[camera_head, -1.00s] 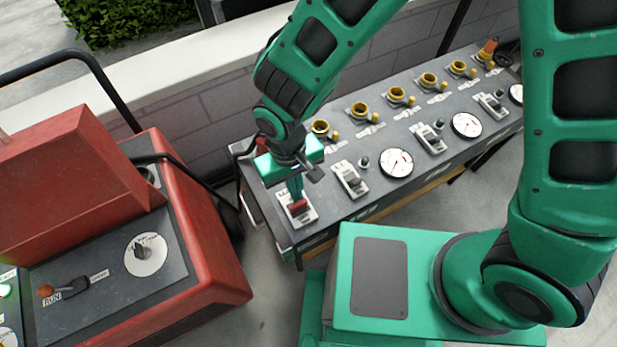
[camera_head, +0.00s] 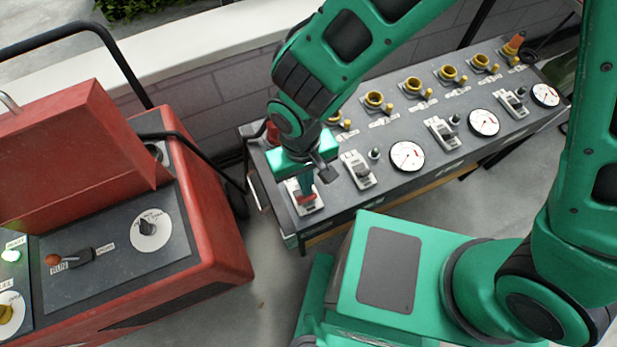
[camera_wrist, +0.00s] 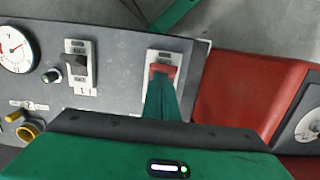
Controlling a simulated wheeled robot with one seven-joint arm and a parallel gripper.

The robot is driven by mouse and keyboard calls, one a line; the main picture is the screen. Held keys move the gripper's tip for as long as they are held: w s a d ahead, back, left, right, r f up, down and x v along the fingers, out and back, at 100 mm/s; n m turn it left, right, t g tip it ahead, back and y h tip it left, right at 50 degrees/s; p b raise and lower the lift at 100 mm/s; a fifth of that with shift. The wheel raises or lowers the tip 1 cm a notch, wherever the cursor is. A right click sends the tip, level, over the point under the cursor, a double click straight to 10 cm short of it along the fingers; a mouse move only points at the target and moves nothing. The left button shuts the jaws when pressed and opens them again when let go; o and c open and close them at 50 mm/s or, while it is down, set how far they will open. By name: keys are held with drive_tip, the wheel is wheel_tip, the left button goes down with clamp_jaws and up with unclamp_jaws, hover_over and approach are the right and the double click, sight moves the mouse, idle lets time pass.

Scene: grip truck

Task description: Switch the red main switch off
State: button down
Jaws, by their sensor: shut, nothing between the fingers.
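The red main switch (camera_head: 306,198) sits on a pale plate (camera_head: 316,207) at the near left end of the grey panel (camera_head: 335,213). In the wrist view the red switch (camera_wrist: 163,69) shows just beyond my fingertips. My gripper (camera_head: 306,190) is shut and empty, its fingers pointing down at the switch. In the wrist view the fingers of my gripper (camera_wrist: 162,82) overlap the lower part of the switch plate. They look at or very close to the red lever; I cannot tell whether they touch. The fingers hide part of the plate.
Dark breaker switches (camera_head: 362,171), round gauges (camera_head: 407,156) and yellow sockets (camera_head: 374,101) line the panel to the right. A red generator box (camera_head: 215,230) with a black tube handle stands at the left. A grey floor gap lies between them.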

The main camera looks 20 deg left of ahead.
drive_tip(key=shift+s+d, duration=0.35)
drive_tip(key=shift+s, duration=0.1)
drive_tip(key=shift+r, duration=0.35)
drive_tip(key=shift+w+r, duration=0.1)
drive_tip(key=shift+r, duration=0.2)
drive_tip(key=shift+w+a+r, duration=0.3)
drive_tip(key=shift+w+a, duration=0.1)
drive_tip(key=shift+a, duration=0.05)
wheel_tip(320, 180, up, 11)
drive_tip(key=shift+w, duration=0.15)
idle(0.3)
